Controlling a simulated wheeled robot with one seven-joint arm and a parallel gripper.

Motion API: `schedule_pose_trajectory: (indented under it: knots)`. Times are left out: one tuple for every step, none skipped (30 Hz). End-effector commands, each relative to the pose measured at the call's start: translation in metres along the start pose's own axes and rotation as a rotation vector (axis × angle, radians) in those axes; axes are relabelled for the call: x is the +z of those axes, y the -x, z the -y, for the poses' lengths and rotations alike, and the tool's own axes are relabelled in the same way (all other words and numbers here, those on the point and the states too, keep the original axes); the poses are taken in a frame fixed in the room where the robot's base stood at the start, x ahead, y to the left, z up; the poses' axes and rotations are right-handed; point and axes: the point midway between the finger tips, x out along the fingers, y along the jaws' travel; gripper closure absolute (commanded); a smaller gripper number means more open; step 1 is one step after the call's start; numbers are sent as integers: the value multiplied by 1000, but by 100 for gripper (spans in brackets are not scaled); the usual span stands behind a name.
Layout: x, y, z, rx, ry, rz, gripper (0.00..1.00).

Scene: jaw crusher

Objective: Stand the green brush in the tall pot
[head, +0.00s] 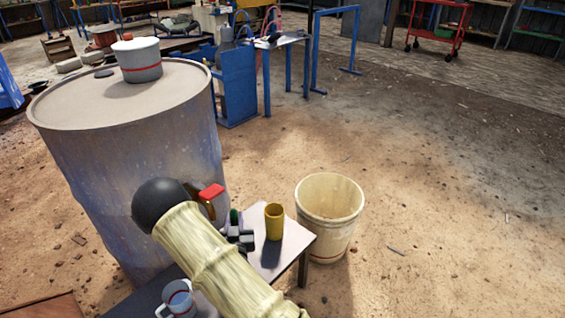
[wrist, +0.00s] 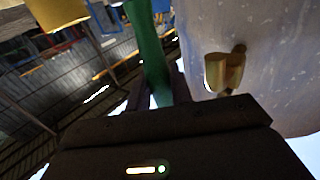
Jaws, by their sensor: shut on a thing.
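The green brush (head: 234,216) shows as a small green upright piece at my gripper, above the small table. In the wrist view the green brush (wrist: 148,45) is long and runs up from between the fingers. My gripper (head: 238,236) is shut on it; the fingers also show in the wrist view (wrist: 160,92). A yellow cylindrical pot (head: 274,222), seemingly the tall pot, stands upright on the table just right of my gripper. A yellow piece of it (wrist: 56,12) shows at the wrist view's top left. The brush is outside and apart from it. The brush's lower end is hidden in the head view.
A large drum (head: 130,150) with a red-handled tap (head: 211,192) stands close left of my gripper. A lidded pot (head: 138,60) is on it. A mug (head: 178,298) is on the small table (head: 292,246). A cream bin (head: 329,215) stands right, with open floor beyond.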

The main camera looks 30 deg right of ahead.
Motion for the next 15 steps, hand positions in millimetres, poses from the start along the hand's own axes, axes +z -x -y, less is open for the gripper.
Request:
schedule_pose_trajectory:
  knots:
    - [-12, -11, -11, 35, -22, -9, 100]
    - [-18, -17, -18, 56, -34, -10, 100]
    - [-28, -27, -28, 88, -52, -14, 100]
    - [-36, -34, -37, 112, -66, -17, 100]
    - [-45, -40, -46, 136, -81, -19, 100]
    - [-57, -49, -58, 167, -101, -22, 100]
    - [-66, -55, -68, 190, -115, -24, 100]
    - [-74, -61, -78, 213, -129, -27, 100]
    - [-86, -68, -92, 242, -147, -31, 100]
    - [-94, -72, -101, 261, -159, -34, 100]
    - [-102, -76, -110, 279, -169, -37, 100]
    - [-112, -80, -121, 300, -183, -40, 100]
    - [-118, -83, -129, 314, -192, -43, 100]
    - [-124, -85, -135, 325, -199, -43, 100]
    - [-130, -87, -142, 337, -207, -46, 100]
